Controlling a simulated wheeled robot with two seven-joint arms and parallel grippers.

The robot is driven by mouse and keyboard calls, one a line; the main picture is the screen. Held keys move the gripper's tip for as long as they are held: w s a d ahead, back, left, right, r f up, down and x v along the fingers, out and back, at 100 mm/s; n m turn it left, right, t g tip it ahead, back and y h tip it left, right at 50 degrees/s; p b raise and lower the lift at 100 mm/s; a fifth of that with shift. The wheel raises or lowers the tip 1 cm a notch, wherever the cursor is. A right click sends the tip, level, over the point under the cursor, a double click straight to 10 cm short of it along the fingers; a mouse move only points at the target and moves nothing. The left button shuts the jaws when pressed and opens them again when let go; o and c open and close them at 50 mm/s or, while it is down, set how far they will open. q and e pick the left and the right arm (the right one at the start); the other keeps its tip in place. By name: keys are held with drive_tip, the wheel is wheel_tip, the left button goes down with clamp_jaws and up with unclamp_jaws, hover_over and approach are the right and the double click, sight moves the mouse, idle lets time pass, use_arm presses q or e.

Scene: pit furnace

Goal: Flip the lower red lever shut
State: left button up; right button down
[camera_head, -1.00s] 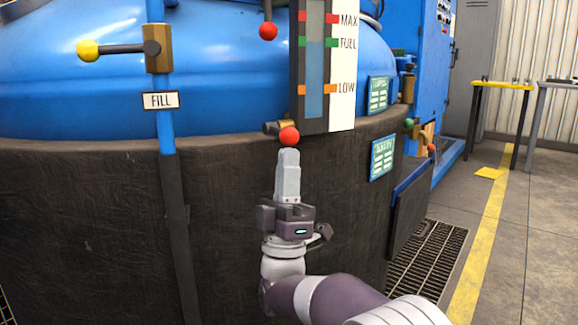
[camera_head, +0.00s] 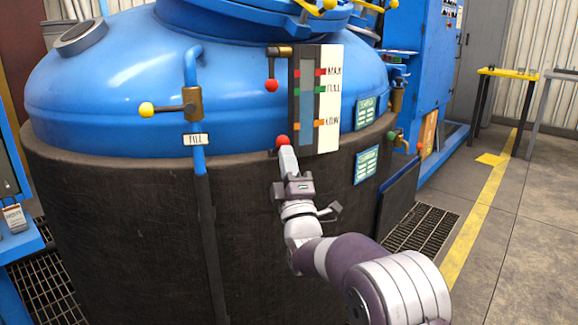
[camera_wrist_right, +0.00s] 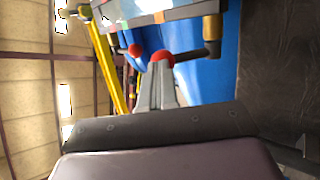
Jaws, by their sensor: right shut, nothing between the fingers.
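The lower red lever's ball (camera_head: 283,141) shows at the foot of the level gauge in the head view. The wrist view shows this ball (camera_wrist_right: 162,57) at the fingertips, with a dark stem running right to a brass fitting (camera_wrist_right: 212,32). My right gripper (camera_head: 287,152) is shut and empty, its tips right at the ball and overlapping it in view; I cannot tell whether they touch. It also shows in the wrist view (camera_wrist_right: 160,75). The upper red lever (camera_head: 271,85) hangs down from its brass valve. My left gripper is out of view.
The level gauge (camera_head: 328,100) stands just right of the levers on the blue vessel (camera_head: 120,85). A yellow-knobbed FILL lever (camera_head: 147,109) points left. Green plates (camera_head: 367,165) are to the right. Open floor (camera_head: 520,220) lies farther right.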

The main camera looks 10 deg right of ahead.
sight(280, 137)
drive_tip(key=w+r+g+p, duration=0.1)
drive_tip(key=r+g+p, duration=0.1)
drive_tip(key=p, duration=0.4)
drive_tip(key=w+r+n+g+p, duration=0.1)
drive_tip(key=r+g+p, duration=0.1)
drive_tip(key=p, duration=0.4)
drive_tip(key=w+a+r+n+g+p, duration=0.1)
drive_tip(key=r+g+p, duration=0.1)
drive_tip(key=g+p, duration=0.2)
drive_tip(key=shift+w+r+p, duration=0.15)
drive_tip(key=shift+w+p, duration=0.15)
drive_tip(key=shift+p, duration=0.65)
drive_tip(key=shift+w+g+p, duration=0.2)
drive_tip(key=shift+g+p, duration=0.1)
drive_tip(key=shift+p, duration=0.05)
drive_tip(key=shift+w+a+p, duration=0.15)
drive_tip(key=shift+w+p, duration=0.2)
drive_tip(key=shift+p, duration=0.2)
drive_tip(key=shift+r, duration=0.15)
